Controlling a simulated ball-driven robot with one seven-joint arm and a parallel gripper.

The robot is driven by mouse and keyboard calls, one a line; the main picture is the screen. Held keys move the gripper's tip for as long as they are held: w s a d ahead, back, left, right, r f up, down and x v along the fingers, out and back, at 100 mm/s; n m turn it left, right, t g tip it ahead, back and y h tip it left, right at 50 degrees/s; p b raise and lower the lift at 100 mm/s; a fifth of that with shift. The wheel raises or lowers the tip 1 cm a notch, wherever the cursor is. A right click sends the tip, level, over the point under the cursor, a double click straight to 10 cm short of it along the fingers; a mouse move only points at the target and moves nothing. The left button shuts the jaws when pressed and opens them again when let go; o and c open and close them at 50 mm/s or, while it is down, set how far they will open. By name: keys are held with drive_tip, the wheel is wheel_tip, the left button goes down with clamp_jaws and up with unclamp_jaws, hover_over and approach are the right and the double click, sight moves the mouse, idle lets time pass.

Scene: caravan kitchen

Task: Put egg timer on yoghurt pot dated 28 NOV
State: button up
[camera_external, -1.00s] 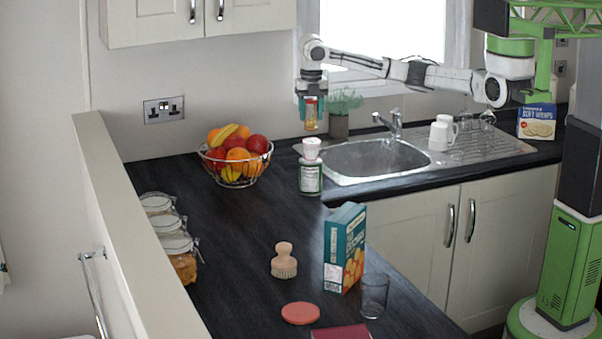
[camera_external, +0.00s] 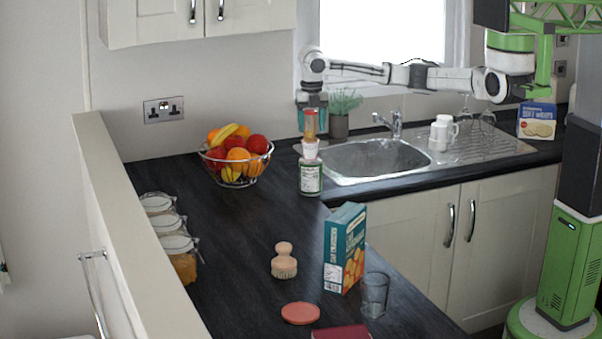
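The egg timer (camera_external: 310,128), a small orange sand glass with red ends, is upright between the fingers of my gripper (camera_external: 312,117). My gripper points down and appears shut on it. Directly below is a small white and pink yoghurt pot (camera_external: 310,150), standing on top of a labelled jar (camera_external: 311,180) with a dark and green band. The timer's lower end is at the pot's top in this view; I cannot tell whether they touch. No date is legible on the pot.
A wire fruit bowl (camera_external: 237,165) stands left of the stack, and the sink (camera_external: 375,160) lies to its right. A potted plant (camera_external: 340,122) is close behind my gripper. A brush (camera_external: 284,262), a cracker box (camera_external: 345,248) and a glass (camera_external: 374,296) stand nearer the camera.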

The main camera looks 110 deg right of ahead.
drive_tip(key=shift+o, duration=1.1)
drive_tip(key=shift+r, duration=0.15)
wheel_tip(320, 180, up, 13)
drive_tip(key=b, duration=0.2)
drive_tip(key=shift+b, duration=0.35)
